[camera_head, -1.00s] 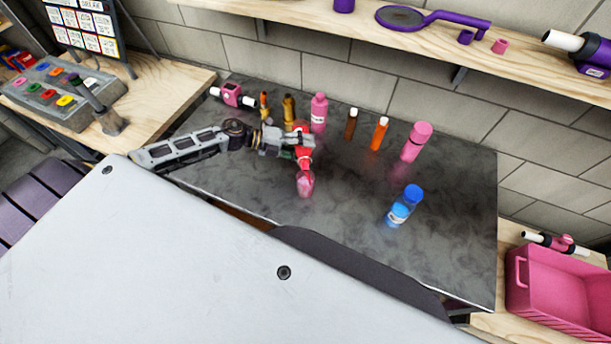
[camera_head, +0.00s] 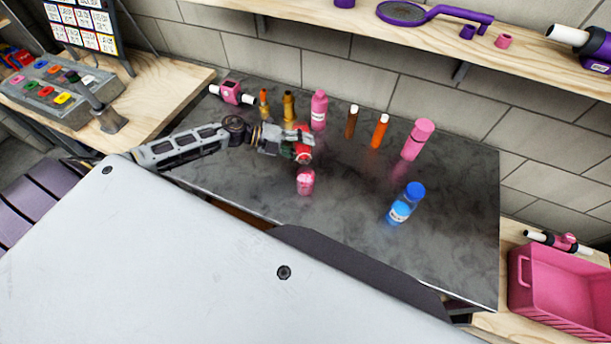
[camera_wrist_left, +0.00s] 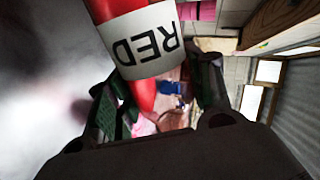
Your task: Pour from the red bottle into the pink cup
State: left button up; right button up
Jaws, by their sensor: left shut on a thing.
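My left gripper (camera_head: 294,142) is shut on the red bottle (camera_head: 304,157), over the middle-left of the dark table. In the left wrist view the bottle (camera_wrist_left: 145,45) lies between the fingers (camera_wrist_left: 158,100), tilted, with a white label reading RED. The pink cup (camera_head: 305,182) stands upright on the table just below the bottle in the head view, and a small gap shows between them. The cup's contents are too small to make out. My right gripper is not in view.
On the dark table (camera_head: 340,215), a pink bottle (camera_head: 319,112), brown bottle (camera_head: 352,122), orange bottle (camera_head: 380,132) and pink cylinder (camera_head: 417,140) stand behind the cup. A blue bottle (camera_head: 405,204) stands to the right. A wooden shelf (camera_head: 340,25) runs above.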

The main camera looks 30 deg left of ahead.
pick_arm(q)
jog(key=shift+w+a+f+n+b, duration=0.2)
jog(key=shift+w+f+n+b, duration=0.25)
jog(key=shift+b, duration=0.2)
jog(key=shift+s+r+n+g+h+p, duration=0.1)
jog(key=shift+s+n+g+h+p, duration=0.05)
jog(key=shift+n+g+h+p, duration=0.2)
jog(key=shift+r, duration=0.1)
